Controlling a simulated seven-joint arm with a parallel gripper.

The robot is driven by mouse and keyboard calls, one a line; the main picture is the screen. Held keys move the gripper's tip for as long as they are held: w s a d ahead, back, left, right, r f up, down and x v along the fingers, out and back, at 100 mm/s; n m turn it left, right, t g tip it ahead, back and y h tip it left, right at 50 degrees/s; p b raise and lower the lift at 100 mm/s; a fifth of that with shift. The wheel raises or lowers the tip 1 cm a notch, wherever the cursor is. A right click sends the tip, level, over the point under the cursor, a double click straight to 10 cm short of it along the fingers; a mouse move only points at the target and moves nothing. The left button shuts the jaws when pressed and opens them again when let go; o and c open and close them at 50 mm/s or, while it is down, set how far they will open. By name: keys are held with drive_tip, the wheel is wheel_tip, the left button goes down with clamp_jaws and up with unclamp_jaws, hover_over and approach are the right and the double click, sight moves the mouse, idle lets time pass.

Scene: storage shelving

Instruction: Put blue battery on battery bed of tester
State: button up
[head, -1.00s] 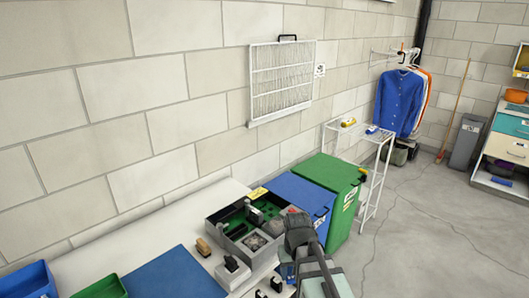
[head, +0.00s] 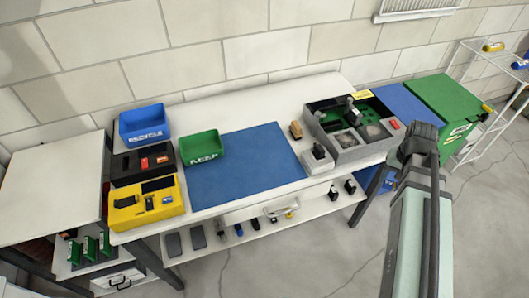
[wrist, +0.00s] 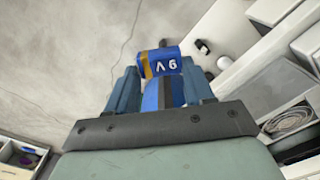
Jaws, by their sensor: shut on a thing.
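The blue battery (wrist: 158,62), with a brown band and "9V" marking, is held between the fingertips of my gripper (wrist: 160,78) in the wrist view. Another blue surface shows between the fingers; I cannot tell what it belongs to. In the head view my arm (head: 417,180) rises at the right, in front of the workbench's right end, and its fingers and the battery are hidden. A grey case (head: 345,150) with a green inside stands on the bench's right end. A small pale device (head: 318,163) with a black top stands left of it. I cannot tell for sure which is the tester.
A blue mat (head: 245,165), green KEEP bin (head: 201,147), blue RECYCLE bin (head: 143,122), black tray (head: 128,168) and yellow tray (head: 147,205) are on the bench (head: 285,93). A lower shelf (head: 240,232) holds several small items. Green (head: 450,105) and blue floor bins stand at right.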

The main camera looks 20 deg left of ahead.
drive_tip(key=w+a+r+n, duration=0.1)
drive_tip(key=w+a+r, duration=0.25)
drive_tip(key=a, duration=0.65)
wheel_tip(320, 180, up, 2)
drive_tip(key=r+n, duration=0.1)
drive_tip(key=n, duration=0.7)
hover_over(252, 168)
drive_tip(key=shift+s+d+f, duration=0.1)
drive_tip(key=shift+f, duration=4.85)
drive_tip(key=shift+f, duration=0.15)
drive_tip(key=o, duration=1)
